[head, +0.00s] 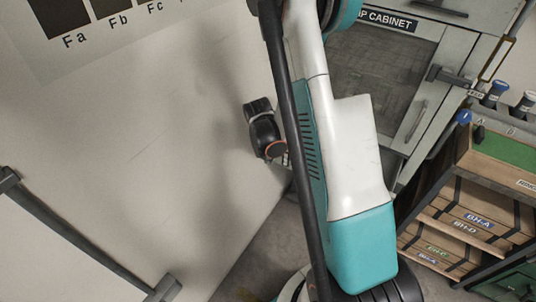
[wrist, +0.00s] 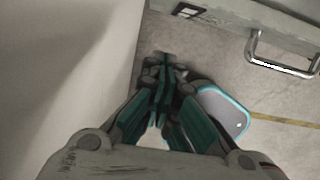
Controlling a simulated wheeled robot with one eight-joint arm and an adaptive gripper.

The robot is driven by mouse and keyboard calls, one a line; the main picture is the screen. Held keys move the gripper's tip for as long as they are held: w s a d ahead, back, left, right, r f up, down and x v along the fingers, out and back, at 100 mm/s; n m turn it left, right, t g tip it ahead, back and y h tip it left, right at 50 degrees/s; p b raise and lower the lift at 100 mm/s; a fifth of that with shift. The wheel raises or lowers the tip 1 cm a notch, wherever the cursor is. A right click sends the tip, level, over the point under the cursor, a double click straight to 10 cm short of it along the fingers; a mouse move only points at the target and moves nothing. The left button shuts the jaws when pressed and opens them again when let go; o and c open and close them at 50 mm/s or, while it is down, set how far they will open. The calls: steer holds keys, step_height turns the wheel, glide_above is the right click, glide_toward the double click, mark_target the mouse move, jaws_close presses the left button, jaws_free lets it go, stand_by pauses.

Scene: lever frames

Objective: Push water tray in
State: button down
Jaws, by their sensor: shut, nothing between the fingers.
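I cannot make out a water tray for certain in either view. In the wrist view my gripper (wrist: 165,72) is shut, with its dark and teal fingers together and empty. It is over the grey floor, close beside a pale upright surface (wrist: 60,60) on the left. A grey panel (wrist: 235,18) with a shiny metal handle (wrist: 283,55) is at the upper right, apart from my fingers. In the head view my arm crosses the middle and hides part of the scene; the fingers cannot be made out there.
A grey cabinet (head: 385,75) with a partly hidden "CABINET" label stands at the upper right of the head view. A wooden rack (head: 455,195) with labelled boxes and a green top (head: 500,152) is at the right. A large pale wall (head: 150,130) fills the left.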

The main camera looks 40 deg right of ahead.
steer(key=w+d+f+b, duration=0.2)
steer(key=d+f+b, duration=0.1)
steer(key=d+f, duration=0.1)
steer(key=shift+d+f, duration=0.35)
steer(key=shift+d, duration=0.05)
